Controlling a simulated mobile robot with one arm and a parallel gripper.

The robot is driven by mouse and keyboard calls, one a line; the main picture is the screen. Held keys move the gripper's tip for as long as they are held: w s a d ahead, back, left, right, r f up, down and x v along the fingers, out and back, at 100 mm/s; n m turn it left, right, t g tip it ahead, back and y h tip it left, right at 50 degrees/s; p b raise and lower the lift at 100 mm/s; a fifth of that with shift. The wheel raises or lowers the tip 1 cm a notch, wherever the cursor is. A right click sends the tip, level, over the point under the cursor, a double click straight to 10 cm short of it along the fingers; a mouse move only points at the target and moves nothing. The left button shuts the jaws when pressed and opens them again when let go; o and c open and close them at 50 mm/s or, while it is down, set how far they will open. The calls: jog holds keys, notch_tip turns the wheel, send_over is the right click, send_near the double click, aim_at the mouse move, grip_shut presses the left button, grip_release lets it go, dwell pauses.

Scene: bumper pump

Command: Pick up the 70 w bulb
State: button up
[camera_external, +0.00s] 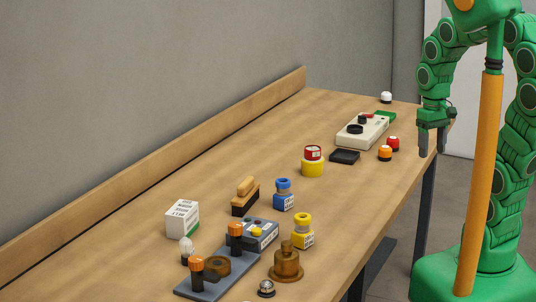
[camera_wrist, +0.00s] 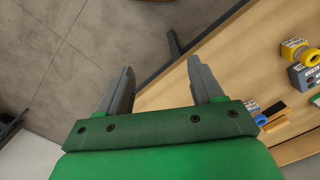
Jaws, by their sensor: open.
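A pale bulb-shaped piece (camera_external: 186,248) with a dark base stands on the near-left part of the wooden table in the external view. No 70 w marking is readable on it. A small white-topped round piece (camera_external: 386,97) sits at the far end of the table; I cannot tell whether it is a bulb. My gripper (camera_external: 432,142) hangs at the table's far right edge, well away from the pale bulb. In the wrist view my gripper (camera_wrist: 160,67) is open, with nothing between its fingers, above the floor and table edge. No bulb is recognisable there.
Close around the bulb are a white printed box (camera_external: 182,219), orange-topped posts on a grey plate (camera_external: 212,283) and a brown round-based piece (camera_external: 286,266). Orange (camera_external: 385,153) and red (camera_external: 393,143) buttons lie near my gripper. A wooden rail (camera_external: 170,159) lines the wall side.

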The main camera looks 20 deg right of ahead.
jog(key=w+a+f+n+t, duration=0.1)
jog(key=w+a+n, duration=0.1)
jog(key=w+a, duration=0.45)
jog(key=w+a+n+y, duration=0.1)
jog(key=w+a+n, duration=0.15)
jog(key=a, duration=0.65)
jog(key=w+a+f+n+t, duration=0.1)
jog(key=w+a, duration=0.4)
jog(key=a, duration=0.3)
jog(key=n+y, duration=0.3)
jog(key=n, duration=0.4)
send_near(185, 241)
notch_tip(185, 241, down, 5)
jog(key=w, duration=0.1)
jog(key=shift+a+f, duration=0.1)
jog(key=shift+a, duration=0.75)
jog(key=shift+x, duration=3.7)
jog(key=shift+s+a, duration=0.1)
jog(key=shift+s, duration=0.05)
jog(key=c, duration=1)
jog(key=shift+c, duration=0.2)
